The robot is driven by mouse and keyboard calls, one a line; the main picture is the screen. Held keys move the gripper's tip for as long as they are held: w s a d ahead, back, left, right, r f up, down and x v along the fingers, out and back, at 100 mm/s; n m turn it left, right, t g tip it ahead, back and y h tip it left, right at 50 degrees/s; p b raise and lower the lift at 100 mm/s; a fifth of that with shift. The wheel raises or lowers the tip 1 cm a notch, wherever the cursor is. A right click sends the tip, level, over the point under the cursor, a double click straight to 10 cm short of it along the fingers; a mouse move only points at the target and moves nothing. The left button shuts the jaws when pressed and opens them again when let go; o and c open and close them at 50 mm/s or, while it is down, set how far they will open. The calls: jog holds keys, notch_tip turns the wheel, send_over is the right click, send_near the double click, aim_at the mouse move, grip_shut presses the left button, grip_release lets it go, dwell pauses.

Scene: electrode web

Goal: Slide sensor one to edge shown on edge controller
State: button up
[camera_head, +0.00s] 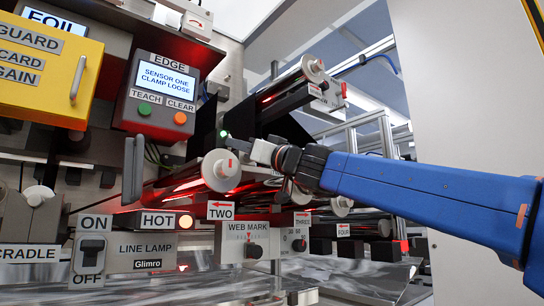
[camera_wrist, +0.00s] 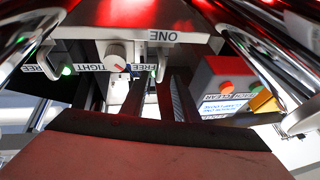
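The edge controller (camera_head: 163,92) is a grey box at the upper left in the head view. Its screen reads "SENSOR ONE CLAMP LOOSE", above a green TEACH button (camera_head: 144,109) and an orange CLEAR button (camera_head: 180,118). In the wrist view, upside down, the sensor one block (camera_wrist: 190,38) bears the label ONE. Its round knob (camera_wrist: 116,55) sits between TIGHT and FREE labels, with small green lights nearby. My gripper (camera_head: 240,145) reaches in from the right beside a green light. Its dark fingers (camera_wrist: 160,98) point towards the block; their gap and any contact are unclear.
Shiny rollers and dark web surround my gripper. A yellow guard box (camera_head: 48,75) is at far left. Below are the line lamp panel (camera_head: 140,247) with its ON/OFF switch, the lit HOT lamp (camera_head: 186,222) and the web mark dial (camera_head: 247,245).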

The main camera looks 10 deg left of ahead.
jog(key=v, duration=1.4)
jog(key=shift+s+d+f, duration=0.2)
jog(key=shift+f, duration=0.1)
jog(key=s+d+f+m+g+h, duration=0.1)
jog(key=s+d+f+m+h, duration=0.15)
jog(key=d+f, duration=0.65)
jog(key=s+d+f+m+g+h, duration=0.15)
jog(key=f+h, duration=0.25)
jog(key=f, duration=1.2)
jog(key=s+d+f+m+h, duration=0.1)
jog(key=s+d+f+h, duration=0.15)
jog(key=d+f, duration=0.65)
jog(key=s+d+f+m+g+h, duration=0.1)
jog(key=s+d+f+m+h, duration=0.1)
jog(key=d+f, duration=0.4)
jog(key=s+d+f+m+g+h, duration=0.1)
jog(key=s+d+f+h, duration=0.4)
jog(key=f, duration=1)
jog(key=s+d+f+m+g+h, duration=0.1)
jog(key=s+d+f+m+h, duration=0.2)
jog(key=s+d+f, duration=0.3)
notch_tip(320, 180, down, 5)
jog(key=d+m, duration=0.1)
jog(key=d, duration=0.1)
jog(key=shift+s+d+r+h, duration=0.2)
jog(key=shift+s+d+h, duration=0.1)
jog(key=shift+s+d, duration=0.1)
jog(key=shift+g, duration=0.25)
